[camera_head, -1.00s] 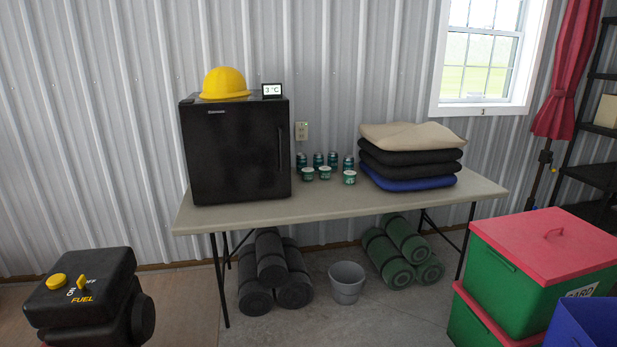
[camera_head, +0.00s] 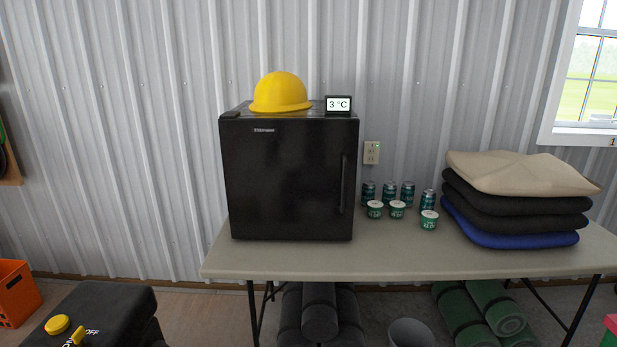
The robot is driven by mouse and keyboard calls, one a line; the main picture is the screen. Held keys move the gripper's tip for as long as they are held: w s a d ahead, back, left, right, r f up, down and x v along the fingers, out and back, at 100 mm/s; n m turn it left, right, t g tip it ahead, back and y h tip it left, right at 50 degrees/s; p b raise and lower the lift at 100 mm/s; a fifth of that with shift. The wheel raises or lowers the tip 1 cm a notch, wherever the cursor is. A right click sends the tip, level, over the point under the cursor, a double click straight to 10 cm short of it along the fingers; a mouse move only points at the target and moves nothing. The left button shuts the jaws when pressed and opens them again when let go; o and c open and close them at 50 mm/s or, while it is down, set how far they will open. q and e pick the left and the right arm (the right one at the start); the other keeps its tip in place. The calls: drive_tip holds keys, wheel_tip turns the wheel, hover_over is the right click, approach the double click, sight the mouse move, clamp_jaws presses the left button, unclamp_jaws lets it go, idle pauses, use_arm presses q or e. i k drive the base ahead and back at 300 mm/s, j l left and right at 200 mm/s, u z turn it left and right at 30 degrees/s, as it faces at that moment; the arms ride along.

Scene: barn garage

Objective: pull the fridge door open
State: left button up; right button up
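The black mini fridge (camera_head: 288,185) stands upright on the left part of a folding table. Its door faces me and looks shut. A dark vertical handle (camera_head: 343,184) is on the right side of the door. A yellow hard hat (camera_head: 281,92) and a small display reading 3 °C (camera_head: 339,104) sit on top of the fridge. Neither of my grippers shows in the view.
The beige table (camera_head: 400,259) also bears several cans (camera_head: 389,193), small green-and-white cups (camera_head: 397,209) and stacked cushions (camera_head: 517,205). Rolled mats (camera_head: 318,312) and a grey bucket (camera_head: 411,333) lie beneath.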

sight(287, 179)
drive_tip(key=i+l+u, duration=0.7)
drive_tip(key=i+j, duration=0.05)
drive_tip(key=j, duration=0.05)
